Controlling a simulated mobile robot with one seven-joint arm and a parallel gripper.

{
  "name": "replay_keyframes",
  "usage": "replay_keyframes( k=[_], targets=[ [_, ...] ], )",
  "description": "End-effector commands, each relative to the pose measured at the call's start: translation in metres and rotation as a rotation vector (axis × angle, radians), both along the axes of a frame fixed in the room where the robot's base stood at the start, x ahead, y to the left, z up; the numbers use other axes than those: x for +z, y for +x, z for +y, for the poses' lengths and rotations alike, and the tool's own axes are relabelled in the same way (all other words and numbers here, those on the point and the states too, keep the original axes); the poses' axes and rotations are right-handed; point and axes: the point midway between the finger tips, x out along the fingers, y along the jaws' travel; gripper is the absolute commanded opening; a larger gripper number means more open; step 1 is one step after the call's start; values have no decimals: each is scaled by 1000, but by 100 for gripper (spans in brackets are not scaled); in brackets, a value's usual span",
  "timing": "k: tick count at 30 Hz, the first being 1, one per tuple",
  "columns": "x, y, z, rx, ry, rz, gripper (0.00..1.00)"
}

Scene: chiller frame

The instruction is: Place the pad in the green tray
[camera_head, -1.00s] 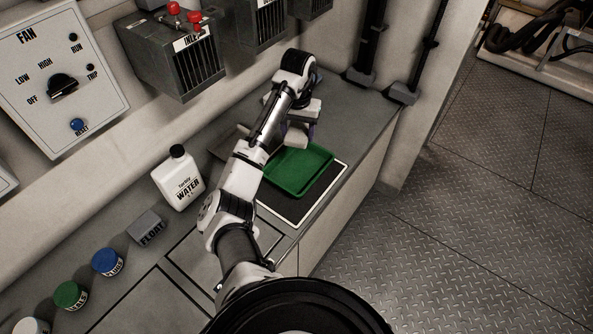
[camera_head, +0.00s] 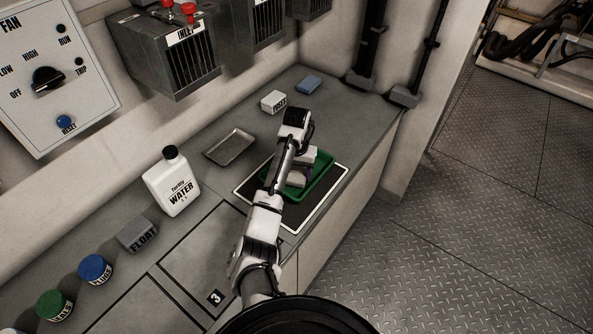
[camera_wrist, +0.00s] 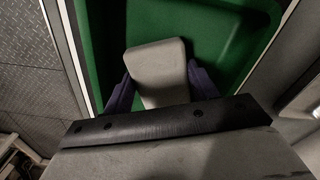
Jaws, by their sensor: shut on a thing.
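The pad (camera_wrist: 158,62) is a pale grey block with rounded corners, seen between the two purple fingers of my gripper (camera_wrist: 160,84) in the wrist view. My gripper is shut on it. The green tray (camera_wrist: 103,35) lies beneath and around the pad in that view. In the head view the green tray (camera_head: 322,182) lies on the counter, and my gripper (camera_head: 303,170) is over it. My arm and gripper hide part of the tray and the pad there. I cannot tell whether the pad touches the tray floor.
The tray sits on a dark mat with a pale border (camera_head: 334,189). A metal tray (camera_head: 231,147), a white water jug (camera_head: 171,184), a white fuses box (camera_head: 273,101), a blue block (camera_head: 308,84) and a grey float block (camera_head: 138,234) stand on the counter.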

Motion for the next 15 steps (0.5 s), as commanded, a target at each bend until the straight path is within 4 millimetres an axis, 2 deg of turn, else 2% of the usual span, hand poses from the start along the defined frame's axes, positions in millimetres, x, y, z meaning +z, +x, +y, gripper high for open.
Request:
replay_keyframes(
  k=[10, 11, 15],
  targets=[
    [-3, 0, 0, 1, 0, 0, 33],
    [-3, 0, 0, 1, 1, 0, 61],
    [-3, 0, 0, 1, 1, 0, 79]
  ],
)
